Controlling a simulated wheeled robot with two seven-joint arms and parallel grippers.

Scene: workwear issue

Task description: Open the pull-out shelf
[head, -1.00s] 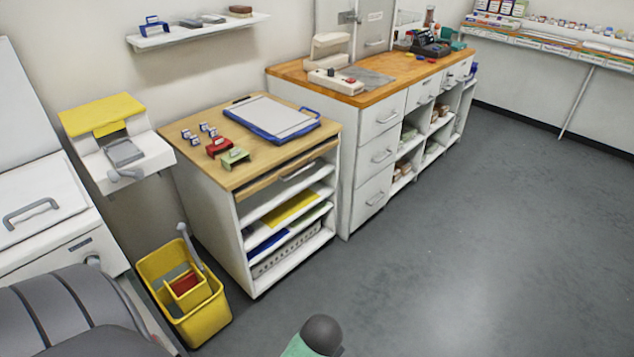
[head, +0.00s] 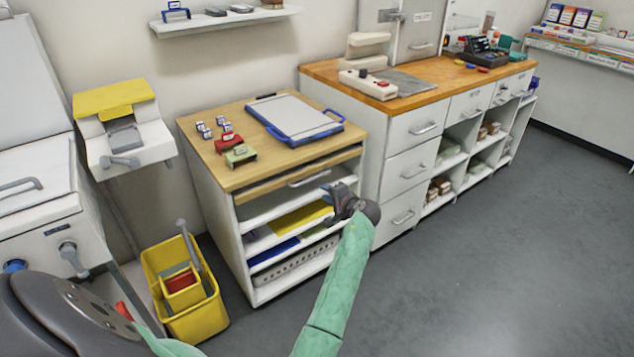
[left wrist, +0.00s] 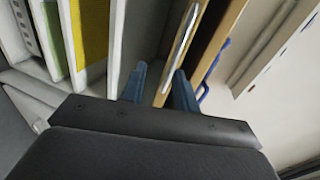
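The pull-out shelf (head: 270,186) is a thin wooden-edged panel just below the top of the white cabinet (head: 225,228), with a silver bar handle (head: 309,178). It appears pushed in. My left gripper (head: 332,192) is in front of the cabinet, just below and right of the handle. In the left wrist view its two blue-grey fingers (left wrist: 158,82) are apart with nothing held. The wooden front and the handle (left wrist: 183,38) show just beyond the fingers; I cannot tell whether they touch. My right gripper is not in view.
A clipboard (head: 293,116) and small red and green items lie on the cabinet top. Open shelves below hold yellow and blue sheets. A yellow mop bucket (head: 205,318) stands left. A wooden-topped drawer counter (head: 440,90) stands right. Floor (head: 480,270) in front is clear.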

